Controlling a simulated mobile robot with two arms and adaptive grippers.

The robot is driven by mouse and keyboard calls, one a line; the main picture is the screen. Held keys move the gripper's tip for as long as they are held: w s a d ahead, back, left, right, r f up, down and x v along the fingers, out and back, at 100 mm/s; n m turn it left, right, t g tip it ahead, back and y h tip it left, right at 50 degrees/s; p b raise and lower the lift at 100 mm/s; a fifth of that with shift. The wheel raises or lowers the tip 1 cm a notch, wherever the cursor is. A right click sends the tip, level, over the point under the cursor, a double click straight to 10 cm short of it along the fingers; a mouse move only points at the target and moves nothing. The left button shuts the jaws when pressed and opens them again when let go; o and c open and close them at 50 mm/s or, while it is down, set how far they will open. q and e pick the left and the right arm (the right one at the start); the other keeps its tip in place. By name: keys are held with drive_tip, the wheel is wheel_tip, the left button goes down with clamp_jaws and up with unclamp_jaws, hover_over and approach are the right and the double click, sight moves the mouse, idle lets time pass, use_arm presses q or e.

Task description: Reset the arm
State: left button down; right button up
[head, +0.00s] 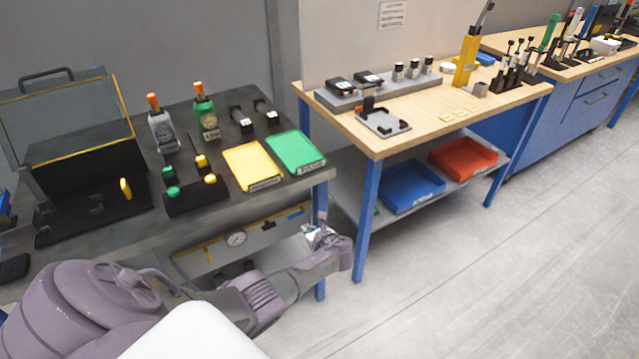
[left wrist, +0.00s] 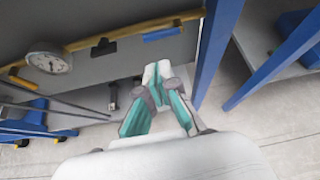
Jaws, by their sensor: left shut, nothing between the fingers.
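My left arm reaches in from the bottom left of the head view, below the top of the dark workbench (head: 90,240). My left gripper (head: 318,236) is at its end, low in front of the bench's right leg. In the left wrist view the left gripper (left wrist: 165,90) has teal-lined fingers that come together at the tips. It is shut and holds nothing. My right gripper is not in view.
A yellow tray (head: 250,166) and a green tray (head: 295,152) lie on the dark bench, with two bottles behind. A wooden table (head: 420,120) stands to the right, with blue (head: 410,187) and red (head: 463,158) bins below. A blue leg (left wrist: 218,50) is close to the gripper. The floor at right is clear.

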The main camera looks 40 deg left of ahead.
use_arm(q)
drive_tip(key=s+d+f+n+g+h, duration=0.1)
drive_tip(key=s+d+f+n+h, duration=0.3)
drive_tip(key=s+f, duration=0.6)
drive_tip(key=s+d+f+n+g+h, duration=0.1)
drive_tip(key=s+d+f+n+h, duration=0.1)
drive_tip(key=s+d+f, duration=0.6)
drive_tip(key=s+d+f+n+h, duration=0.1)
drive_tip(key=s+d+f+n, duration=0.2)
drive_tip(key=s, duration=0.7)
drive_tip(key=s+d+f+n+g+h, duration=0.1)
drive_tip(key=s+d+f+n, duration=0.3)
drive_tip(key=s, duration=0.7)
drive_tip(key=s+d+f+n+g+h, duration=0.1)
drive_tip(key=s+d+f+n+h, duration=0.1)
drive_tip(key=s+n, duration=0.4)
drive_tip(key=s+d+f, duration=0.1)
drive_tip(key=s+f, duration=0.1)
drive_tip(key=s, duration=0.2)
drive_tip(key=shift+s+d+h, duration=0.15)
drive_tip(key=shift+s+h, duration=0.15)
drive_tip(key=shift+s, duration=0.1)
